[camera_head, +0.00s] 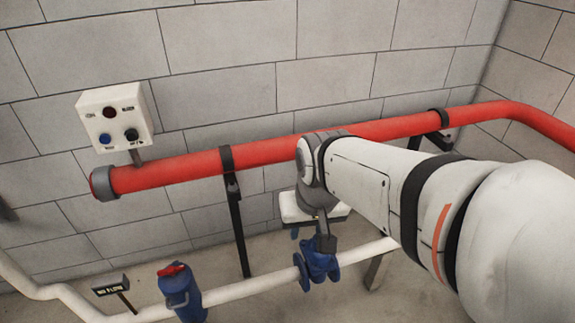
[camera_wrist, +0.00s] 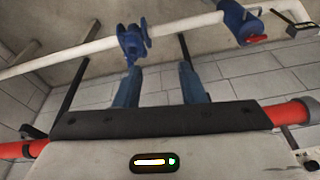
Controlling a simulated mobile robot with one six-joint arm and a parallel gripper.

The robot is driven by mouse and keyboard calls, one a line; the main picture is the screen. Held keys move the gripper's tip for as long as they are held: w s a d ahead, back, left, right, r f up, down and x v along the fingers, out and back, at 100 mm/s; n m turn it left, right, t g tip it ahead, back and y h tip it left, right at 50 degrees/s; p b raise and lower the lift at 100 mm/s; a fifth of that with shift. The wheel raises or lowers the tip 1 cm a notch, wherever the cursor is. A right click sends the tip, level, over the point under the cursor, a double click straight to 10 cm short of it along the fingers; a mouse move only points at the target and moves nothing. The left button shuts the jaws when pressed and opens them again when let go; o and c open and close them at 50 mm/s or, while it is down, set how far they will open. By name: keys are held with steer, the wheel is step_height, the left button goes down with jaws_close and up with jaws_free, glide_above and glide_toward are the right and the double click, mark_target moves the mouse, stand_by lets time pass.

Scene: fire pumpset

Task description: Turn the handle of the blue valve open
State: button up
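A blue flanged valve (camera_head: 318,265) sits on the white pipe, close below my gripper in the head view. It also shows in the wrist view (camera_wrist: 133,42), just beyond the tip of the left finger, with no clear contact. My gripper (camera_wrist: 160,72) is open, with its two blue fingers apart and nothing between them. In the head view my arm hides most of the gripper and part of the valve's top. A second blue fitting (camera_head: 181,293) with a red handle (camera_head: 172,270) stands further left on the same pipe; it also shows in the wrist view (camera_wrist: 238,20).
The white pipe (camera_head: 240,288) runs low along the wall. A thick red pipe (camera_head: 265,152) runs above it on black supports (camera_head: 238,225). A white control box (camera_head: 116,117) hangs at left. A small black sign (camera_head: 110,286) stands by the white pipe.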

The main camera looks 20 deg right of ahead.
steer(key=w+d+f+m+b, duration=0.5)
steer(key=w+f+m+b, duration=0.2)
steer(key=f+m, duration=0.2)
steer(key=w+d+f+m+t+b, duration=0.1)
steer(key=w+d+f+m+b, duration=0.4)
steer(key=f+m, duration=0.5)
steer(key=w+d+f+m+b, duration=0.5)
steer(key=w+f+m+b, duration=0.4)
steer(key=m, duration=0.6)
steer(key=shift+w+d+f+t, duration=0.15)
steer(key=shift+w+f+t, duration=0.1)
steer(key=shift+w, duration=0.25)
steer(key=shift+w+d+f+t, duration=0.15)
steer(key=shift+w+f, duration=0.1)
steer(key=shift+w, duration=0.2)
steer(key=shift+w+f, duration=0.15)
steer(key=shift+f, duration=0.15)
steer(key=b+x, duration=0.2)
steer(key=x, duration=0.5)
steer(key=shift+w+b, duration=0.1)
steer(key=shift+b, duration=0.3)
steer(key=shift+c, duration=0.6)
